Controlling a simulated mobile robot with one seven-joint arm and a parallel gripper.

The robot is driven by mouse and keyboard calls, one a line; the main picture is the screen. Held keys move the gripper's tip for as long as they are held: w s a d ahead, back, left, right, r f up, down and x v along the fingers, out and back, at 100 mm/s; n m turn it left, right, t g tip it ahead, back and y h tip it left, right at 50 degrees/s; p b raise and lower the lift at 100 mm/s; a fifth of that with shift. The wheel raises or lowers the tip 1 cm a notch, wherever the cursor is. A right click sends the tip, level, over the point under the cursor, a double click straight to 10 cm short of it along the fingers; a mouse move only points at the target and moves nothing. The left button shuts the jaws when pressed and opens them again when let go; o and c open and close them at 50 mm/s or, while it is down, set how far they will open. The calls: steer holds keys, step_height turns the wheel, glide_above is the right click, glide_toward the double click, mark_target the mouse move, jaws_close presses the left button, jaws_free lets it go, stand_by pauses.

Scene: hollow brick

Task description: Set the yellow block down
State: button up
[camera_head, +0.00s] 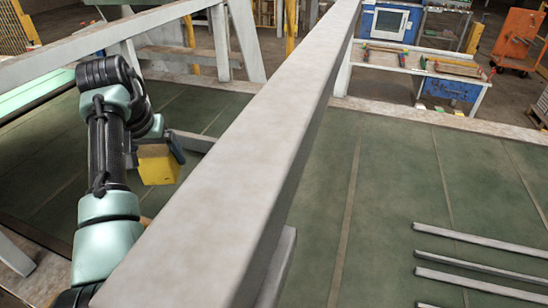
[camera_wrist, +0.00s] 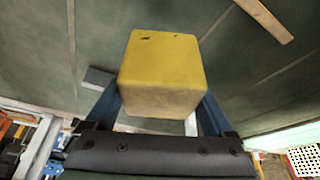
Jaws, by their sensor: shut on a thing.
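The yellow block (camera_head: 157,164) is a worn cube with dark marks near one edge. My gripper (camera_head: 172,152) is at the left of the head view, and its fingers are partly hidden behind the block there. In the wrist view the yellow block (camera_wrist: 162,68) sits between the two dark blue fingers of my gripper (camera_wrist: 160,108), which is shut on it. Green floor shows around the block in both views. I cannot tell how far the block is above the floor.
A long pale beam (camera_head: 250,140) crosses the head view, just right of my arm. Several grey bars (camera_head: 480,260) lie on the green floor (camera_head: 400,190) at right. A wooden strip (camera_wrist: 265,20) lies at the wrist view's upper right. Clear floor lies right of the beam.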

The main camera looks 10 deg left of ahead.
mark_target(154, 170)
steer(key=shift+r, duration=0.15)
step_height(154, 170, down, 6)
steer(key=shift+r+p, duration=0.15)
steer(key=shift+p, duration=0.65)
steer(key=shift+f+p, duration=0.35)
steer(key=shift+f, duration=1.8)
steer(key=shift+f, duration=0.2)
steer(key=o, duration=1.3)
steer(key=b+v, duration=0.1)
steer(key=v, duration=1.1)
steer(key=shift+r, duration=0.15)
